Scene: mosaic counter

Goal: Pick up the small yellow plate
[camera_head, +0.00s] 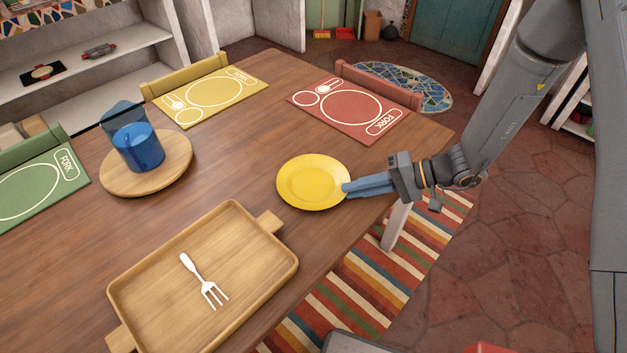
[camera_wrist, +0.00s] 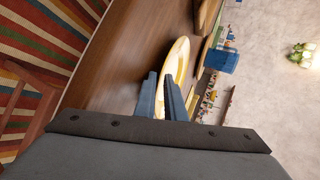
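The small yellow plate (camera_head: 312,180) lies on the wooden table near its right edge. It also shows edge-on in the wrist view (camera_wrist: 179,60), just past the fingertips. My gripper (camera_head: 348,188) reaches in from the right with its blue fingers at the plate's right rim. In the wrist view the two fingers (camera_wrist: 161,82) are a narrow gap apart, with the rim at or between their tips. I cannot tell whether they press on the rim. The plate shows no clear lift or tilt in the head view.
A wooden tray (camera_head: 123,290) with a white fork (camera_head: 204,280) is in front. A blue cup (camera_head: 138,146) stands on a round board (camera_head: 178,172) at the left. Red (camera_head: 355,128), yellow (camera_head: 235,98) and green (camera_head: 40,200) placemats lie along the table. Bare tabletop surrounds the plate.

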